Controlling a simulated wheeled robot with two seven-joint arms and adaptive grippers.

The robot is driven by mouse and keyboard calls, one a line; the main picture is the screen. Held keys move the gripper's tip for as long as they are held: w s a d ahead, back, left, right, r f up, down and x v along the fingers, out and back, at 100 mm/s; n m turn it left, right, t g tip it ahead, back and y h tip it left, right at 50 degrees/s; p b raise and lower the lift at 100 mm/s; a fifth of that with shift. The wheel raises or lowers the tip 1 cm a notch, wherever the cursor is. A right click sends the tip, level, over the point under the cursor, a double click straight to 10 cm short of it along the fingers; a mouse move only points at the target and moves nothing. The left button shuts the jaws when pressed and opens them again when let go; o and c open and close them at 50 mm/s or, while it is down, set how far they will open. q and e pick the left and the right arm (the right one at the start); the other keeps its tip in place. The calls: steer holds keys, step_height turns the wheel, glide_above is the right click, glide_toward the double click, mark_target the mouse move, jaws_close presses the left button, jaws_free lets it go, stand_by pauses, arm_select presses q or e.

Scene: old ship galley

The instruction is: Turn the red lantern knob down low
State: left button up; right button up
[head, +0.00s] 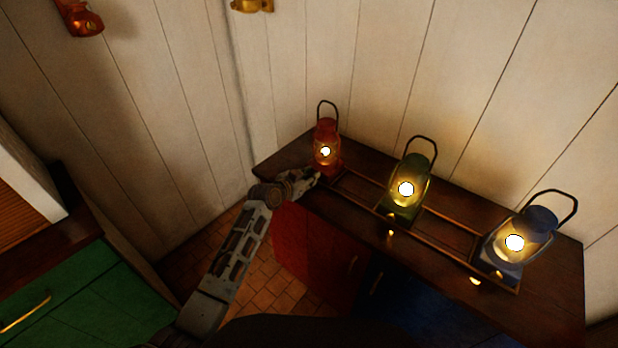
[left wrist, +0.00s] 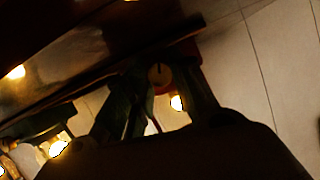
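The red lantern (head: 326,146) stands lit at the far left end of the dark wooden counter, its black handle up. My left gripper (head: 312,178) is right at the foot of this lantern, at its near left side. In the left wrist view, a small round dark knob with a pointer line (left wrist: 160,75) sits between the two dark fingers of the left gripper (left wrist: 162,88). The fingers stand apart around the knob, with no clear contact; the picture is dark there. The lantern's bright flame (left wrist: 177,102) shows between the fingers. The head view hides the red lantern's knob. My right gripper is not in view.
A green lantern (head: 408,187) and a blue lantern (head: 516,242) stand lit further right on the counter (head: 553,290). A low rail (head: 447,233) runs along the lanterns. Small brass knobs show before the green and blue ones. Green drawers (head: 95,295) stand at left.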

arm_select(q)
steer(key=shift+c, duration=1.1)
jaws_close()
steer(key=shift+n+g+h, duration=0.4)
steer(key=shift+n, duration=0.3)
steer(key=shift+w+a+f+n+h, duration=0.1)
steer(key=shift+n+h, duration=0.3)
steer(key=shift+n, duration=0.1)
steer(key=shift+g, duration=0.3)
steer(key=o, duration=0.8)
jaws_free()
steer(key=shift+o, duration=1)
steer(key=v, duration=1.2)
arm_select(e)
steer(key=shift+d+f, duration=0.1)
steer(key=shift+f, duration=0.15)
